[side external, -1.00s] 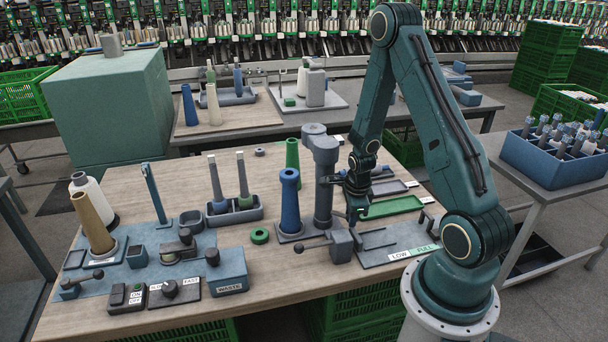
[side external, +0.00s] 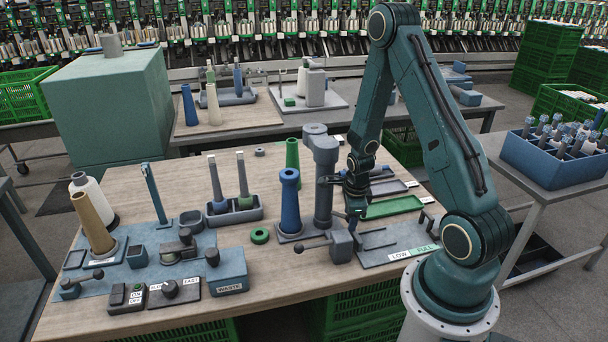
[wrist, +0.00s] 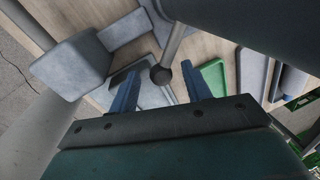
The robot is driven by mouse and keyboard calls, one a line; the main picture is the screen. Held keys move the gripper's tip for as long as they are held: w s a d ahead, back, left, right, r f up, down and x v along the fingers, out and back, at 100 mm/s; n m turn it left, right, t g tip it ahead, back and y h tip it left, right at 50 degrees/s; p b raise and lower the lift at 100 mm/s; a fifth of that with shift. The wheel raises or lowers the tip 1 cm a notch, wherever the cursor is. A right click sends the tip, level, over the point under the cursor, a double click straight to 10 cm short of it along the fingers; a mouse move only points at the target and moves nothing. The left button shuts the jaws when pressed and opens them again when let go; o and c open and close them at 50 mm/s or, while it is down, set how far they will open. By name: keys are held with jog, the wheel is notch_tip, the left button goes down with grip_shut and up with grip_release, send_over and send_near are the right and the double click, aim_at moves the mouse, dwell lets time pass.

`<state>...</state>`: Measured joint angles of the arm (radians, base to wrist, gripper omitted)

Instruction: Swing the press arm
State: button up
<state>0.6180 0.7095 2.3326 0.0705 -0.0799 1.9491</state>
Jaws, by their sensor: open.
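The grey press post (side external: 324,190) stands upright right of centre on the table, with a short thick head (side external: 316,131) on top. A blue cone (side external: 289,200) stands on a small plate just left of it. My gripper (side external: 355,216) is just right of the post, pointing down. In the wrist view, a dark ball knob (wrist: 161,76) on a grey rod (wrist: 173,44) shows between the blue fingers of my gripper (wrist: 160,72). The fingers are open, with gaps beside the knob. I cannot tell whether the knob's rod belongs to the press arm.
A grey block (side external: 341,246) with a ball-ended lever stands in front of the post. A LOW/FULL plate (side external: 385,246) and a green tray (side external: 391,207) lie to the right. A green cone (side external: 292,158) stands behind.

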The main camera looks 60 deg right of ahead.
jog(key=shift+r, duration=0.15)
notch_tip(320, 180, up, 13)
jog(key=s+a, duration=0.1)
jog(key=a, duration=0.1)
jog(key=shift+s+r, duration=0.15)
jog(key=shift+s, duration=0.05)
dwell(0.7)
jog(key=shift+a, duration=0.1)
jog(key=a+r+n+t, duration=0.2)
jog(key=a+r+n, duration=0.95)
jog(key=n, duration=0.25)
jog(key=s+a+r+n+t+y, duration=0.1)
jog(key=s+a+r+n+t, duration=0.1)
jog(key=s+a+r+n, duration=0.6)
jog(key=n, duration=0.7)
jog(key=shift+s+a+y, duration=0.25)
jog(key=shift+s+y, duration=0.15)
